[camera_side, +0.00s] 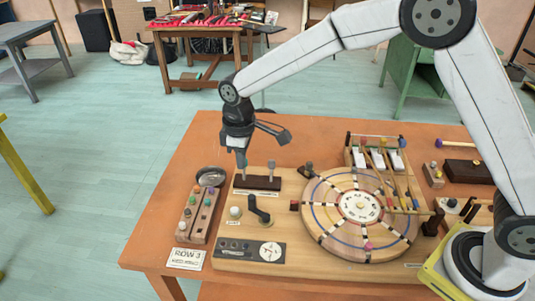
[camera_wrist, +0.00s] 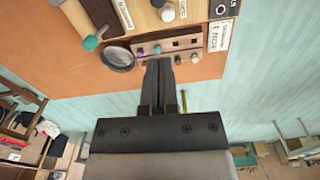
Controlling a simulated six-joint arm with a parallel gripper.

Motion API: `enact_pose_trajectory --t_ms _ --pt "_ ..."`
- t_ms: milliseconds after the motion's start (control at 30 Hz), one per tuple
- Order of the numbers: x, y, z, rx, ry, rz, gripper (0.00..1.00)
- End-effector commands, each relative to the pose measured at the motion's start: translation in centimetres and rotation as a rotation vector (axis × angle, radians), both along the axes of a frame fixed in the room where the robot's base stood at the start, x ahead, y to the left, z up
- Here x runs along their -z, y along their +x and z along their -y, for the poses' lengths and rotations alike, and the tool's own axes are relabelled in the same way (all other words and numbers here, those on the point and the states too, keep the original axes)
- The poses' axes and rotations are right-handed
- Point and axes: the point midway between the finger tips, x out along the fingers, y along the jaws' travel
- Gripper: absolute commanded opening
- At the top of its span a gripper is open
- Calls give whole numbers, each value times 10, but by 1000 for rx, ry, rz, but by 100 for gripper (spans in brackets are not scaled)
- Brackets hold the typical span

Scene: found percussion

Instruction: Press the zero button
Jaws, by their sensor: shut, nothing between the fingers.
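No label reading "zero" is legible, so I cannot tell for certain which button it is. A pale round button (camera_side: 235,211) stands on the wooden board (camera_side: 222,262), left of a black crank (camera_side: 259,210). A pale round knob (camera_wrist: 167,14) also shows at the top of the wrist view. My gripper (camera_side: 241,153) is above the board's back left corner, behind the pale button and apart from it. In the wrist view my gripper (camera_wrist: 160,62) is shut and empty, its tips overlapping the knobbed block in the picture. The side view hides the exact fingertip position.
A teal-topped lever (camera_wrist: 90,42) stands close to my gripper. The knobbed block (camera_side: 201,214) and a dark round dish (camera_side: 211,177) lie left of the board. A large wheel (camera_side: 335,225) and a dial panel (camera_side: 269,251) are on the board.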

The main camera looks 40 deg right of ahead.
Motion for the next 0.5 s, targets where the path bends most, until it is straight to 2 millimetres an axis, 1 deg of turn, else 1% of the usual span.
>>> enact_pose_trajectory --t_ms 33,200,500 --pt "2 3 -7 -21 -2 -6 0" --pt "3 10 -21 -66 -7 -18 0" --pt "4 12 -25 -82 -9 -23 0"
